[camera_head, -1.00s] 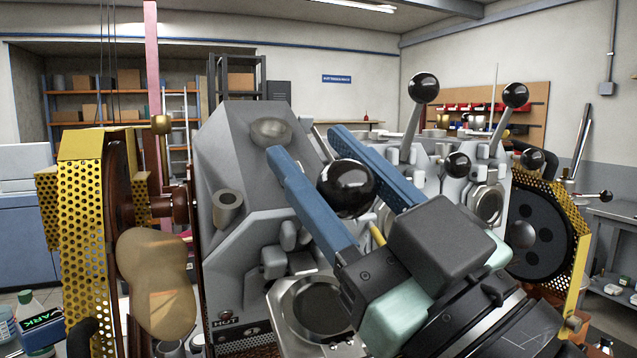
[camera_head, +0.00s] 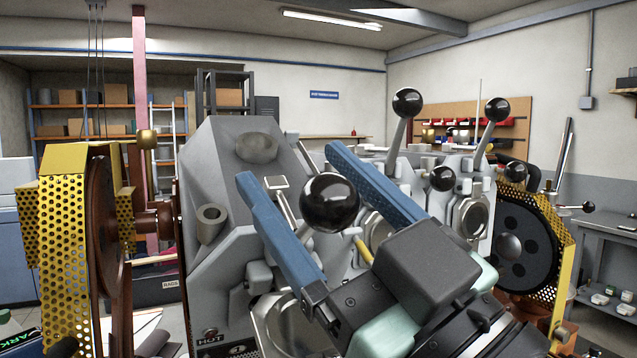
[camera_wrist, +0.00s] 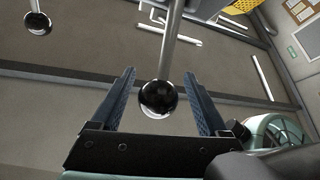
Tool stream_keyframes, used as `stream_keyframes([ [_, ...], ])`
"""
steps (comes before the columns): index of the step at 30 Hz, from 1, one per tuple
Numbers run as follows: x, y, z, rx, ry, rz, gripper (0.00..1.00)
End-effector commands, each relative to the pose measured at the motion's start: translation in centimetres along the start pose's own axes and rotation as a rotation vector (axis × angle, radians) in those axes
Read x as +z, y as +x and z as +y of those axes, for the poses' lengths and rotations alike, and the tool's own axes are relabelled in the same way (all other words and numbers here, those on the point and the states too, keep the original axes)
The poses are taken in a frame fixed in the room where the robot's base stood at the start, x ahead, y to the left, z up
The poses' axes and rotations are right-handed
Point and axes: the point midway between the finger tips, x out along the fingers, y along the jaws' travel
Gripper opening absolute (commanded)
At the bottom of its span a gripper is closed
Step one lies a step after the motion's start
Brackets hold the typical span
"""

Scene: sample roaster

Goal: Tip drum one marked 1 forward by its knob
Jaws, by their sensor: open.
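Drum one is the nearest grey faceted body (camera_head: 215,270), with a HOT label and a small plate marked 1 (camera_head: 237,350) at its lower front. Its knob is a shiny black ball (camera_head: 330,202) on a metal lever. The knob also shows in the wrist view (camera_wrist: 158,98), its rod running up the picture. My gripper (camera_head: 288,166) has two long blue fingers. It is open, with the knob between the fingers. In the wrist view, the fingers (camera_wrist: 158,76) stand either side of the ball with a visible gap on each side. The gripper hides part of the drum's front.
More black-knobbed levers (camera_head: 407,102) stand on the units behind and right. A yellow perforated guard (camera_head: 65,225) flanks the drum on the left, another (camera_head: 563,255) lies at right. A grey bench (camera_head: 608,240) stands far right.

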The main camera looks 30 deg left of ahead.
Motion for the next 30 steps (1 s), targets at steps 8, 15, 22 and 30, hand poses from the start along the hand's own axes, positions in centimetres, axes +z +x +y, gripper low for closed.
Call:
stream_keyframes([
  [8,0.4,-4.3,0.1,0.006,-0.002,-0.002,0.78],
  [15,0.4,-9.6,0.0,0.005,-0.001,-0.002,0.78],
  [22,0.2,-12.4,0.0,0.002,0.000,-0.001,0.78],
  [30,0.0,-12.9,0.0,0.000,0.000,-0.002,0.78],
])
